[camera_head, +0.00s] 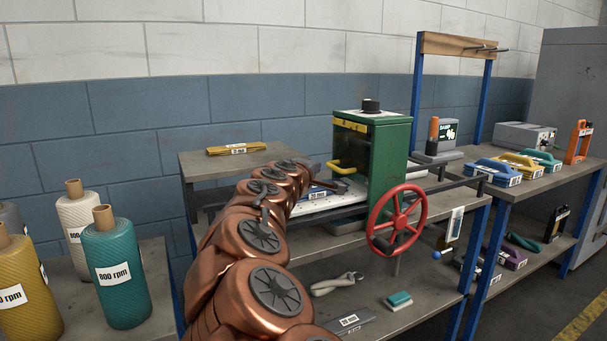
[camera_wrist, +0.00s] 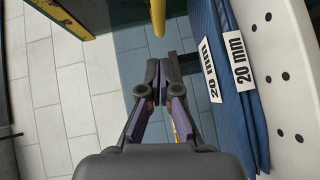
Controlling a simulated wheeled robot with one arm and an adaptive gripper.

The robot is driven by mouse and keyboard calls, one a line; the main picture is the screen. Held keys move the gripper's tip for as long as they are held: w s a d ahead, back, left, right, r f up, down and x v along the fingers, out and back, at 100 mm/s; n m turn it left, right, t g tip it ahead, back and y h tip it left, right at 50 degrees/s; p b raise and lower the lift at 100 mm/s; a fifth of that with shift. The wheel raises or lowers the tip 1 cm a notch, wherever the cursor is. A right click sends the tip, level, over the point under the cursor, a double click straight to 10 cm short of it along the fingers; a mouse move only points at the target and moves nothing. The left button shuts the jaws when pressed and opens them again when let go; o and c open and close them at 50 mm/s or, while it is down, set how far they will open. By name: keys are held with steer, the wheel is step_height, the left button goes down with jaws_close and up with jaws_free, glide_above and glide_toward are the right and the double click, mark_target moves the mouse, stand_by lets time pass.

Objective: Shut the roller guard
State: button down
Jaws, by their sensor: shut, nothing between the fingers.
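The green machine (camera_head: 390,160) stands on the middle table, with a dark front panel (camera_head: 350,146) under a yellow strip. A yellow handle (camera_head: 342,166) juts out low at its front; I cannot tell how far the guard stands open. In the wrist view a yellow bar (camera_wrist: 158,16) lies straight ahead of my gripper (camera_wrist: 160,70). The gripper's fingertips are together and empty, with a small visible gap to the bar. Blue cloth (camera_wrist: 224,75) with 20 mm labels lies to the right of the fingers. My arm hides part of the machine's front.
A red handwheel (camera_head: 397,220) stands out at the machine's front right. A white perforated plate (camera_wrist: 285,80) lies beside the cloth. Fabric rolls (camera_head: 115,275) stand at the left. Coloured blocks (camera_head: 520,164) sit on the right table.

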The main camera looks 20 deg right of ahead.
steer(key=p+v, duration=0.1)
steer(key=v, duration=0.9)
steer(key=shift+r, duration=0.15)
